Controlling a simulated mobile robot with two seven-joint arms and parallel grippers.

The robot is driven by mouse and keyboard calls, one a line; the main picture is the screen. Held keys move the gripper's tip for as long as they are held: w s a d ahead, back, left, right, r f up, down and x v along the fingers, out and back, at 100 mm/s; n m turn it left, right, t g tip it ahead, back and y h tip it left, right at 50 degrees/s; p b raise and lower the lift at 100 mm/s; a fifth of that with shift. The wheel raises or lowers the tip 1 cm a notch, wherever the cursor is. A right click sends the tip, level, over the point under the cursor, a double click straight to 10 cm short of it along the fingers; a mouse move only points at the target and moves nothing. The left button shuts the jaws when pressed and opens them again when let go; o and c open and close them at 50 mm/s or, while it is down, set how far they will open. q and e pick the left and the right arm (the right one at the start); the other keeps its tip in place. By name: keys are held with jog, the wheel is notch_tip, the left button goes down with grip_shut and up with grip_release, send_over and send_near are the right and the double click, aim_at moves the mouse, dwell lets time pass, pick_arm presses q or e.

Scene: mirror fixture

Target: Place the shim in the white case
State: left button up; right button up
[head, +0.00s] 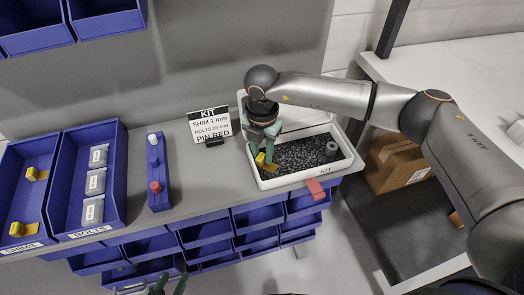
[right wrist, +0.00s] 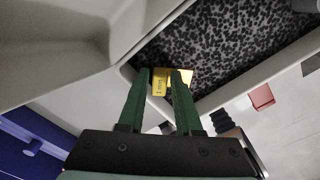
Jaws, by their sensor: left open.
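The white case (head: 297,180) stands open at the right end of the bench, with dark speckled filling inside. My right gripper (head: 263,150) reaches down into its left part. Its green fingers are shut on the yellow shim (head: 261,159), which also shows between the fingertips in the right wrist view (right wrist: 160,82). The shim is low at the case's left end; whether it touches the filling is unclear. My left gripper (head: 167,285) is open and empty at the bottom edge of the head view, below the bench front.
A grey cylinder (head: 331,148) stands in the case's right part. A red tab (head: 316,189) is at its front. Left are a shims bin (head: 40,152), a bolts bin (head: 88,135), a blue pin holder (head: 158,172) and a kit sign (head: 209,124). A cardboard box (head: 397,163) is right.

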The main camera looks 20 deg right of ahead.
aim_at(262, 154)
notch_tip(262, 154, up, 12)
jog(key=shift+r, duration=0.2)
dwell(0.4)
